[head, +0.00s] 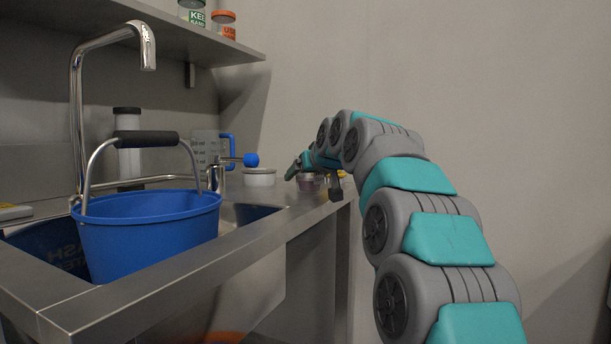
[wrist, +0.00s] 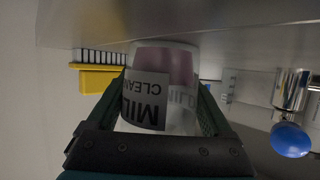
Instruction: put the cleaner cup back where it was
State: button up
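The cleaner cup (wrist: 150,98) is a clear cup with pinkish-purple contents and a white label with dark letters, of which "MIL" and "CLEAN" can be read. The wrist view appears upside down, with the counter along its top. My gripper (wrist: 164,90) has one finger against each side of the cup. In the head view the cup (head: 308,183) shows at the counter's right end, partly behind my gripper (head: 300,168). Its base is at or very close to the counter top; I cannot tell if it touches.
A blue bucket (head: 150,235) stands in the sink at left, under a tall tap (head: 76,110). A white round container (head: 259,177), a blue-handled measuring jug (head: 206,150) and a blue-knobbed fitting (wrist: 290,139) are nearby.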

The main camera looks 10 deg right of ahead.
jog(key=shift+o, duration=1)
jog(key=shift+r, duration=0.15)
jog(key=shift+r, duration=0.1)
jog(key=v, duration=1.1)
jog(key=shift+s+r+p, duration=0.15)
jog(key=shift+s+p, duration=0.1)
jog(key=shift+p, duration=0.15)
jog(key=shift+s, duration=0.2)
